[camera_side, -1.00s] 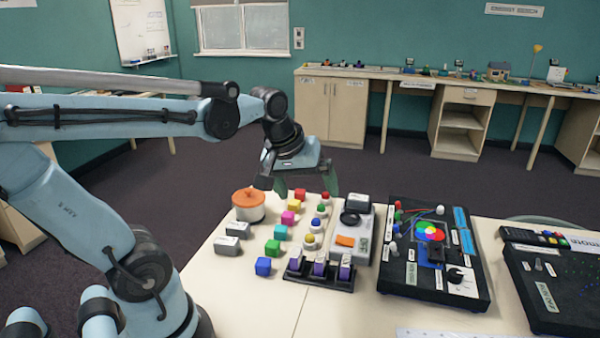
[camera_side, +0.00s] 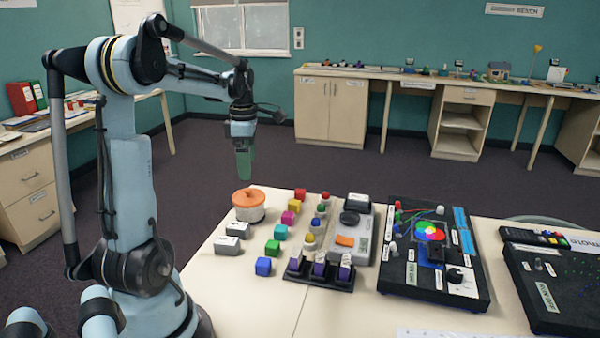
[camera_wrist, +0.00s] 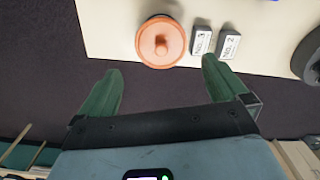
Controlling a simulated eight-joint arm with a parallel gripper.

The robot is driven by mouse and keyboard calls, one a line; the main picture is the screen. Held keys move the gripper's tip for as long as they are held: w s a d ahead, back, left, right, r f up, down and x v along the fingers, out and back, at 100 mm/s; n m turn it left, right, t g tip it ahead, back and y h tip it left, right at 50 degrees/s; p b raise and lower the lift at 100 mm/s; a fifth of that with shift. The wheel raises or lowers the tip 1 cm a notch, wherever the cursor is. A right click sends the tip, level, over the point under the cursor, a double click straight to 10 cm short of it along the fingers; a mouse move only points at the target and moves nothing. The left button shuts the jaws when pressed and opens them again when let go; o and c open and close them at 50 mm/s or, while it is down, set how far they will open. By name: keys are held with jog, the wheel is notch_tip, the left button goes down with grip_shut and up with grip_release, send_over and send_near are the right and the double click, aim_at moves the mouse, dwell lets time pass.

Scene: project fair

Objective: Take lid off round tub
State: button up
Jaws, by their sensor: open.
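The round tub (camera_side: 249,213) is white and stands at the table's back left corner. Its orange lid (camera_side: 249,197) with a small round knob sits on top of it. In the wrist view the lid (camera_wrist: 161,41) shows from above, beyond the fingertips and roughly between them; it hides most of the tub there. My gripper (camera_side: 244,170) hangs pointing down, above and just behind the tub in the side view, apart from it. Its green fingers are spread wide and empty in the wrist view (camera_wrist: 160,78).
Two labelled grey blocks (camera_side: 232,237) stand close in front of the tub; they also show in the wrist view (camera_wrist: 229,43). Several coloured cubes (camera_side: 280,232) and a grey device (camera_side: 352,230) lie to the right. A black panel (camera_side: 433,255) is farther right. The table's front middle is clear.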

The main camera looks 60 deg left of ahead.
aim_at(249, 189)
jog(key=shift+s+f, duration=0.2)
jog(key=shift+f, duration=4)
jog(key=c, duration=0.7)
jog(key=shift+o, duration=0.2)
jog(key=shift+r, duration=0.2)
